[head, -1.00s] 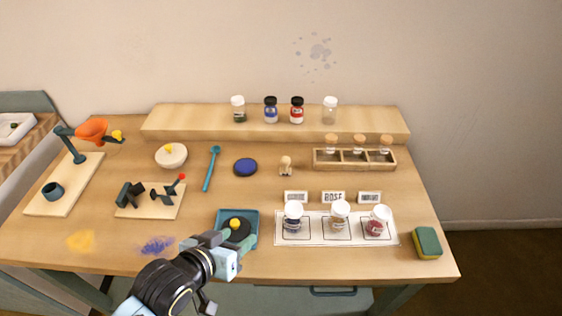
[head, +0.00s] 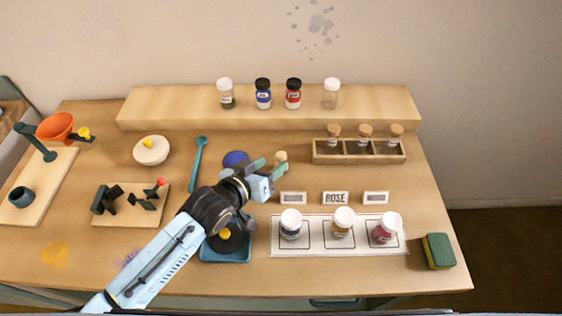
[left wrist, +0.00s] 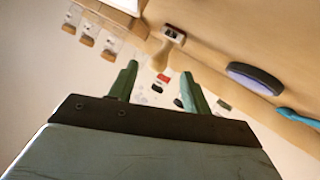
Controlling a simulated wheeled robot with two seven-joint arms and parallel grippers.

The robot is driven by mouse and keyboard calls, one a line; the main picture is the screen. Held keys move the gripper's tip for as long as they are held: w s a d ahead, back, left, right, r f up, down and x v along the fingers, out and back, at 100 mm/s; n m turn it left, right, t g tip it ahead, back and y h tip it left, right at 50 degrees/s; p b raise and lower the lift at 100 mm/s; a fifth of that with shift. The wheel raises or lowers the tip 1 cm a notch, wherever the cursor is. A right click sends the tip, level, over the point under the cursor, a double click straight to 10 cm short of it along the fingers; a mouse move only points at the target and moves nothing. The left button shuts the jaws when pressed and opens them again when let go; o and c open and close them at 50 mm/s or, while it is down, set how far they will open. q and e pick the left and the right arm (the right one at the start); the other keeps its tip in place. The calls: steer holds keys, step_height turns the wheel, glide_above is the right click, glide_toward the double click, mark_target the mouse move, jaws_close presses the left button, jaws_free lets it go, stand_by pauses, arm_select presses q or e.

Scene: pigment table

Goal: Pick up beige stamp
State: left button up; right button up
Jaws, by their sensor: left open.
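The beige stamp (head: 281,157) stands on the table behind the row of labels, partly hidden by my left gripper in the head view. In the left wrist view the stamp (left wrist: 170,42) shows its pale handle and darker base. My left gripper (head: 271,167) is open and empty, reaching from the left just in front of the stamp. In the left wrist view the gripper (left wrist: 159,70) has its two green fingers apart, with the stamp's handle lined up between them, close to the tips. I cannot tell whether anything touches. My right gripper is not in view.
A blue ink pad (head: 234,157) lies just left of the stamp, with a blue spoon (head: 197,162) beyond. A wooden vial rack (head: 320,154) stands to the right. Label cards (head: 293,198) and a white mat (head: 283,247) with jars lie in front.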

mark_target(278, 159)
arm_select(q)
steer(key=shift+w+d+f, duration=0.1)
steer(key=shift+w+d, duration=0.25)
steer(key=shift+w, duration=0.15)
steer(key=x, duration=0.3)
steer(key=shift+w+d, duration=0.2)
steer(key=shift+w, duration=0.05)
steer(key=shift+w+d+f+b, duration=0.1)
steer(key=shift+w+d+b, duration=0.05)
steer(key=shift+w+b, duration=0.15)
steer(key=c, duration=1.1)
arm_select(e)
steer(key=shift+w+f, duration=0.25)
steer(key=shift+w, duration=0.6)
